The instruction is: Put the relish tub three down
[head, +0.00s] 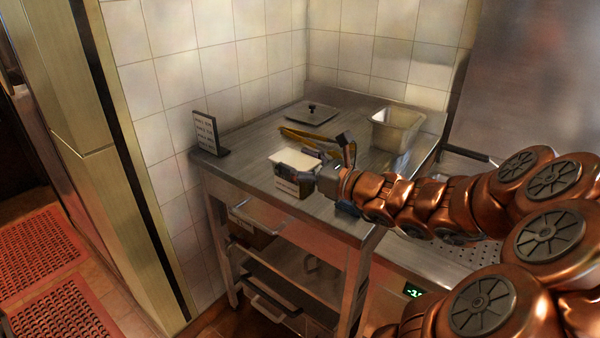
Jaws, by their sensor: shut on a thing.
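A small tub (292,157) with a pale top and a label on its front is at the front part of the steel table (240,148). I take it to be the relish tub; the label is too small to read. My gripper (318,160) reaches in from the right and is shut on the tub, with dark fingers at its side. The tub looks upright. I cannot tell whether its base touches the tabletop or hangs just above it, because the gripper hides part of it.
Yellowish tongs (300,136) lie just behind the tub. A flat lid with a black knob (312,112) lies farther back. An open steel pan (408,124) stands at the right rear. A small sign (206,130) stands at the left corner. Tiled walls close the back.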

